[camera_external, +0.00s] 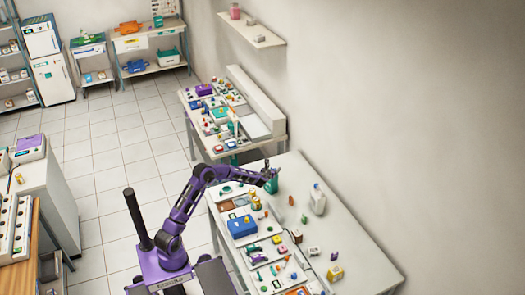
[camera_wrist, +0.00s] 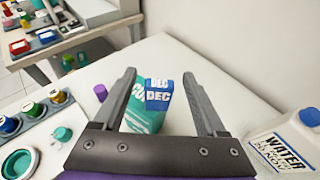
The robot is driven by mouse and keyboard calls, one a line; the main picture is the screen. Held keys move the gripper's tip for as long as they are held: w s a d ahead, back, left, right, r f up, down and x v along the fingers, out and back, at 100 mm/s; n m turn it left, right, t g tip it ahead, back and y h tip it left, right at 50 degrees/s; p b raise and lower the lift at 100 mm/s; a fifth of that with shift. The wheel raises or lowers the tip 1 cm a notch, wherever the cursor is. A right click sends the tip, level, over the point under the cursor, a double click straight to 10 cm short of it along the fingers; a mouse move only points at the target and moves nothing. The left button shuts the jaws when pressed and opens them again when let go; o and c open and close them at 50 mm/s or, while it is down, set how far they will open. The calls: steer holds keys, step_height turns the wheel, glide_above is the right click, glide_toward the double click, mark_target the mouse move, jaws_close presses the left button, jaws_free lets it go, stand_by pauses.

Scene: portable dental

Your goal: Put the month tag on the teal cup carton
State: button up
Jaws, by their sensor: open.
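The teal cup carton (camera_wrist: 137,106) stands on the white table, with white "CU" lettering showing on its side. The blue month tag (camera_wrist: 158,96), marked "DEC" on two faces, sits at the carton's top right and seems to touch it. I cannot tell how fully it rests on the carton. My gripper (camera_wrist: 160,76) is open, its fingers apart on either side of the carton and tag. In the external view my gripper (camera_external: 268,171) is at the table's far end, just over the teal carton (camera_external: 272,186), which the gripper partly hides.
A white water jug (camera_wrist: 285,145) stands at right in the wrist view. A purple item (camera_wrist: 100,92) is left of the carton. Paint-like pots (camera_wrist: 33,111) in a rack and a teal-lidded jar (camera_wrist: 18,163) are at left. Table behind the carton is clear.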

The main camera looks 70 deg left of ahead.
steer(key=v, duration=1.1)
steer(key=shift+s+d+b, duration=0.2)
steer(key=shift+b, duration=0.25)
